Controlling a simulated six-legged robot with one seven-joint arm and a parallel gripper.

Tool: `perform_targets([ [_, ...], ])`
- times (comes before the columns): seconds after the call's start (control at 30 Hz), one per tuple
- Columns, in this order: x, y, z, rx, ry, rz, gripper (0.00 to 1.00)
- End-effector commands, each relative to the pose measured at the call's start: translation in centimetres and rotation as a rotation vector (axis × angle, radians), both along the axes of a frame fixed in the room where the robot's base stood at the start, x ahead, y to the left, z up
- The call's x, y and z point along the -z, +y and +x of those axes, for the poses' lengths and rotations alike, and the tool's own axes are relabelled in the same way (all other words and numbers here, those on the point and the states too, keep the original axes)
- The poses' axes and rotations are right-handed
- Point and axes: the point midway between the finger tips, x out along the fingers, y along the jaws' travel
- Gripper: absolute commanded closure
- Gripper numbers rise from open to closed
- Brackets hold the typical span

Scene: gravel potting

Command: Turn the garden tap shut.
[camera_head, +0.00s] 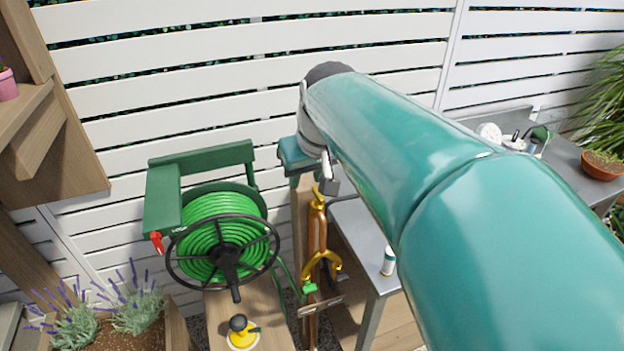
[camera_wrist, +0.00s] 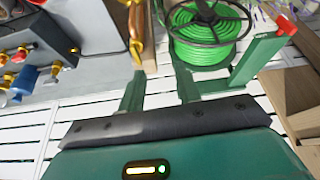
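The brass garden tap (camera_head: 318,198) stands at the top of a copper pipe on a wooden post, right of the hose reel. A brass fork-shaped fitting (camera_head: 322,265) sits lower on the pipe. In the wrist view a brass piece (camera_wrist: 135,35) shows at the top, beyond the fingers. My gripper (camera_head: 324,172) is just above the tap in the head view, partly hidden by my arm. In the wrist view its two fingers (camera_wrist: 158,72) stand apart with nothing between them. Whether it touches the tap, and how the tap's handle is turned, I cannot tell.
A green hose reel (camera_head: 222,235) stands left of the post. A grey bench (camera_head: 370,240) is close on the right, with a small bottle (camera_head: 388,261). A yellow-based item (camera_head: 242,334) sits below the reel. A white slatted fence (camera_head: 210,75) is behind.

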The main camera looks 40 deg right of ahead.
Motion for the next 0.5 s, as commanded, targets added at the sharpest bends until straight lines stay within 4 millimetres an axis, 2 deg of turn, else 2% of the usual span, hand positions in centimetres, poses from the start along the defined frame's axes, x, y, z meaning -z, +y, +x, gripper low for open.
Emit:
perform_targets([
  [0.03, -0.2, -1.7, 0.5, 0.019, 0.009, 0.003, 0.66],
  [0.2, -0.8, -5.1, 1.3, 0.048, 0.018, 0.007, 0.66],
  [0.37, -0.6, -6.0, 1.7, 0.052, 0.022, 0.008, 0.66],
  [0.5, 1.0, -6.1, 2.3, 0.051, 0.024, 0.009, 0.66],
])
